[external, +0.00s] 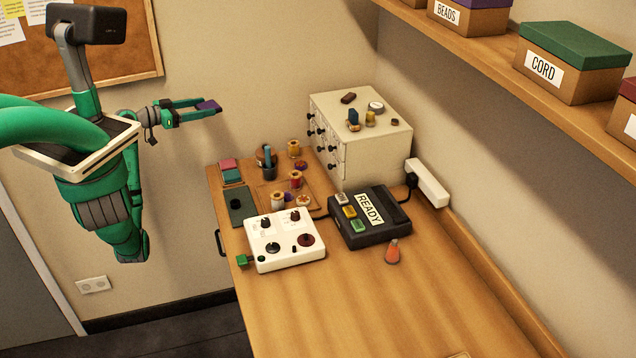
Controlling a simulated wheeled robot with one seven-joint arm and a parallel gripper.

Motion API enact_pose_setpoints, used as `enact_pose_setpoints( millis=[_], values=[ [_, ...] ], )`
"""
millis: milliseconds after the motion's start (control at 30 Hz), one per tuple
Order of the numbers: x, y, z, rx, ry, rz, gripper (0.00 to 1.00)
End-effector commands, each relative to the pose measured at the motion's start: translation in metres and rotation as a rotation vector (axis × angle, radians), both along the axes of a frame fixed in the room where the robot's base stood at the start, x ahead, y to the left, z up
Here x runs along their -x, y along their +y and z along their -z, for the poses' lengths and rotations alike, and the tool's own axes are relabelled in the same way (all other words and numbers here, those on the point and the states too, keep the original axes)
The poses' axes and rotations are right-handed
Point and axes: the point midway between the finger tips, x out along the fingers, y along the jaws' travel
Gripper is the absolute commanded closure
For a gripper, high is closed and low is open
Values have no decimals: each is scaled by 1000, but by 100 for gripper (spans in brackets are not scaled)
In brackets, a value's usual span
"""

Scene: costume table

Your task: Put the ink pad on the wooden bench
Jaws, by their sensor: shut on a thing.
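My gripper (205,109) is at the upper left, in the air beyond the left end of the wooden bench (380,310). It is shut on a small flat thing with a dark purple top, which looks like the ink pad (209,106). The pad is held at the fingertips, clear of the bench and apart from everything on it. Its underside is hidden by the fingers.
A white control box (285,240), black READY box (369,217) and drawer cabinet (360,150) stand nearby. The front is mostly clear.

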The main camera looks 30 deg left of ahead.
Motion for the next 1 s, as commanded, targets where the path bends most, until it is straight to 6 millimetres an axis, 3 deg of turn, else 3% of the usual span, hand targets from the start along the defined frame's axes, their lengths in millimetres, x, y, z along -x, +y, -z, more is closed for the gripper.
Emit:
enact_pose_setpoints(
  millis=[100, 400, 700, 1000],
  values=[
    [45, 47, 0, 0, -2, -87, 64],
    [136, 158, 7, 0, -1, -450, 64],
    [208, 238, 27, 1, 0, -848, 64],
    [272, 302, 54, 1, 3, -1226, 64]
  ],
)
